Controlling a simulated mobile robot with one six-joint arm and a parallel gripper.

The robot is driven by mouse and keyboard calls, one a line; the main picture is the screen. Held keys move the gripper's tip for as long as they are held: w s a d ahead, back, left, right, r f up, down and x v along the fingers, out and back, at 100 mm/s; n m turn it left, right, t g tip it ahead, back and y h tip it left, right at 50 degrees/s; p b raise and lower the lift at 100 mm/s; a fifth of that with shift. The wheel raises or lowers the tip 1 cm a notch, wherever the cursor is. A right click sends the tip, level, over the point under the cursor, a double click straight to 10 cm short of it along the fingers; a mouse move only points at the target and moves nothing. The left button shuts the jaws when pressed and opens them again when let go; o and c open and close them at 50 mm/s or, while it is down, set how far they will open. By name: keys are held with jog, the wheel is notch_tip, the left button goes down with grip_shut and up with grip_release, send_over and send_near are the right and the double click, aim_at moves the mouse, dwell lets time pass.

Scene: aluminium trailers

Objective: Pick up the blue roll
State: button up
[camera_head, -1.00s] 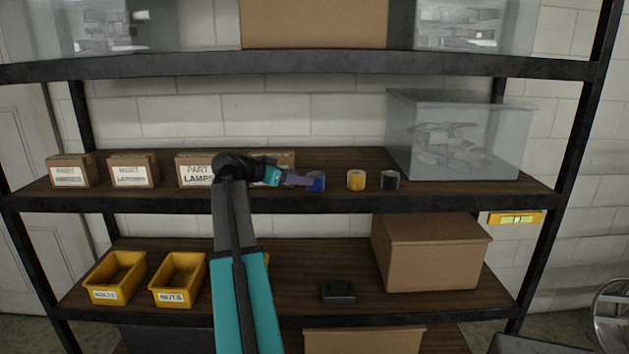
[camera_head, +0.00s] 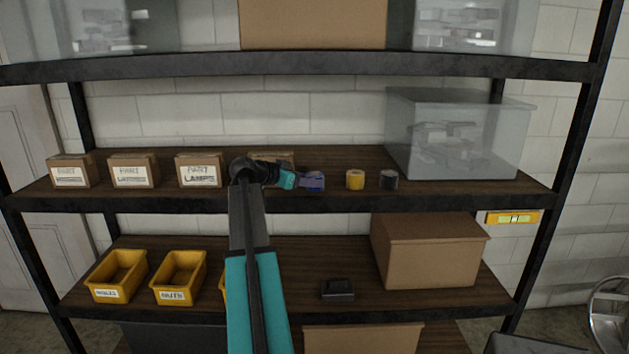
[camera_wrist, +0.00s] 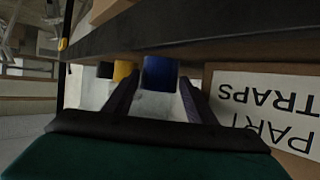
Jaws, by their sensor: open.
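The blue roll (camera_head: 314,181) stands on the middle shelf (camera_head: 450,192), left of the yellow roll. In the wrist view the blue roll (camera_wrist: 160,73) shows just beyond and between my two fingers. My gripper (camera_head: 312,181) is open at the blue roll and partly covers it in the head view; in the wrist view the fingers of my gripper (camera_wrist: 160,92) reach toward its two sides. I cannot tell whether either finger touches it.
A yellow roll (camera_head: 355,180) and a black roll (camera_head: 388,180) stand to the right. A cardboard part box (camera_wrist: 260,95) is close beside my gripper. A clear bin (camera_head: 455,150) stands farther right. The shelf above (camera_head: 300,66) overhangs.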

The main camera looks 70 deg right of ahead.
aim_at(315, 176)
jog(key=shift+p+x, duration=0.65)
jog(key=shift+x, duration=1.05)
jog(key=c, duration=0.7)
jog(key=shift+r, duration=0.25)
jog(key=shift+c, duration=0.2)
jog(key=shift+r+b, duration=1.05)
jog(key=shift+r, duration=0.5)
jog(key=shift+s+a, duration=0.15)
jog(key=shift+a, duration=0.3)
jog(key=s+a+b, duration=0.2)
jog(key=a, duration=0.5)
jog(key=s+a+r+b, duration=0.1)
jog(key=s+a+b, duration=0.1)
jog(key=a, duration=0.5)
jog(key=shift+s+a+r, duration=0.15)
jog(key=shift+s+r, duration=0.1)
jog(key=shift+s, duration=0.15)
